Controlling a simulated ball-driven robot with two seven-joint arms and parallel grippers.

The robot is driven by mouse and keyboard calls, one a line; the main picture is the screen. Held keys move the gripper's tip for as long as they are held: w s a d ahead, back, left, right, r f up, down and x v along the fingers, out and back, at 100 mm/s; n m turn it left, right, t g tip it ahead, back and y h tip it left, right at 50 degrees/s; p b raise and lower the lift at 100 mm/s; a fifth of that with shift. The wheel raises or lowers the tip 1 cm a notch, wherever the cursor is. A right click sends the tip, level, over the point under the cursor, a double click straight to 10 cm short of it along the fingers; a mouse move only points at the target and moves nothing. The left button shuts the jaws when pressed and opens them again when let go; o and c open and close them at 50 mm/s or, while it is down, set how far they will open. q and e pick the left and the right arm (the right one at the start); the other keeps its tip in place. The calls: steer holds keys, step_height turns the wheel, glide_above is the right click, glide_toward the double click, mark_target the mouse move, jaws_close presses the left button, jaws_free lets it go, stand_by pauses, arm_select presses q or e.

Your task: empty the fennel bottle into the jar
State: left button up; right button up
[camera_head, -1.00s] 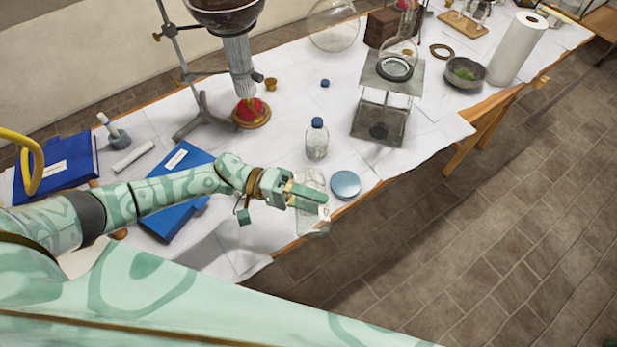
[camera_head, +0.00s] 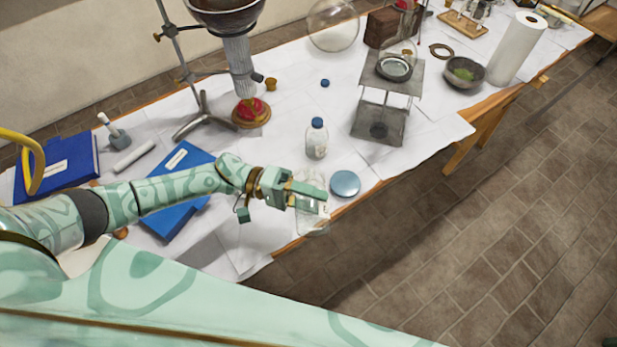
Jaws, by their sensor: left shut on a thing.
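My left gripper (camera_head: 318,201) is at the table's front edge, shut on a small piece with a white label, apparently the fennel bottle, mostly hidden by the fingers. Clear glass, apparently the jar (camera_head: 313,231), shows below and behind the fingers. I cannot tell how far the bottle is tilted, whether it touches the jar, or whether anything is flowing. A round blue lid (camera_head: 345,184) lies just right of the gripper. Another clear bottle (camera_head: 317,142), with a blue cap and pale contents, stands upright behind it. My right gripper is not in view.
A small blue cap (camera_head: 325,83) lies farther back. A metal stand (camera_head: 380,120) is at the right, and a tripod stand (camera_head: 203,118) at the back left. Blue books (camera_head: 172,205) lie under and beside my left arm. White paper covers the table.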

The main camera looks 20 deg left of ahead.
arm_select(q)
steer(key=shift+w+a+r+n+h+p, duration=0.15)
steer(key=shift+r+n+h+p, duration=0.3)
steer(key=shift+n, duration=0.35)
steer(key=shift+w+d+r+n+h+p, duration=0.1)
steer(key=shift+r+n+h+p, duration=0.25)
steer(key=shift+r+n, duration=0.4)
stand_by(1.9)
steer(key=shift+n, duration=0.25)
steer(key=shift+w+a+r+n+p, duration=0.1)
steer(key=shift+w+r+n+p, duration=0.2)
steer(key=shift+n, duration=0.4)
steer(key=shift+r, duration=0.15)
steer(key=shift+w+a+r+n+t+h+p, duration=0.1)
steer(key=shift+n+t+h+p, duration=0.1)
steer(key=shift+n, duration=0.15)
steer(key=shift+w+r+n+t+h+p, duration=0.1)
steer(key=shift+n+h, duration=0.1)
steer(key=shift+n, duration=0.15)
steer(key=shift+s, duration=0.1)
